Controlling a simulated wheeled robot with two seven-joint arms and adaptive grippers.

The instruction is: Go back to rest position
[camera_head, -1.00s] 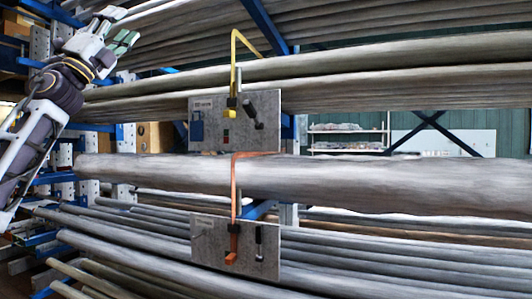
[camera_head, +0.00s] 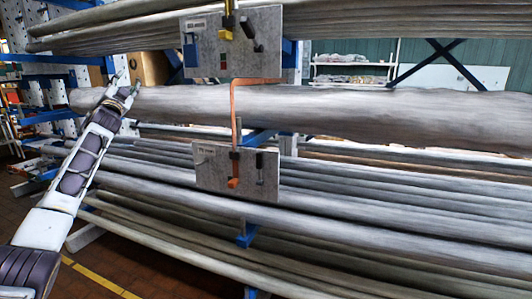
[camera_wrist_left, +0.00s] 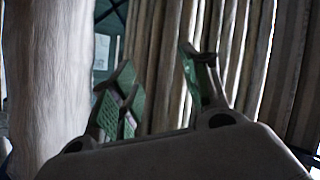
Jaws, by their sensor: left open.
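My left arm rises from the lower left of the head view, and my left gripper (camera_head: 122,84) is at its upper end. It appears in front of or beside the left end of the thick grey pipe; the exact gap cannot be told. In the left wrist view the gripper (camera_wrist_left: 157,72) has its two green-padded fingers spread apart, with nothing between them. My right gripper is not in view.
An upper grey panel (camera_head: 267,55) with a yellow part and a lower grey panel (camera_head: 213,165) with an orange rod (camera_head: 234,115) hang mid-view. A thick pipe (camera_head: 400,110) and several thinner pipes lie across blue racks. Brown floor (camera_head: 150,268) shows at lower left.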

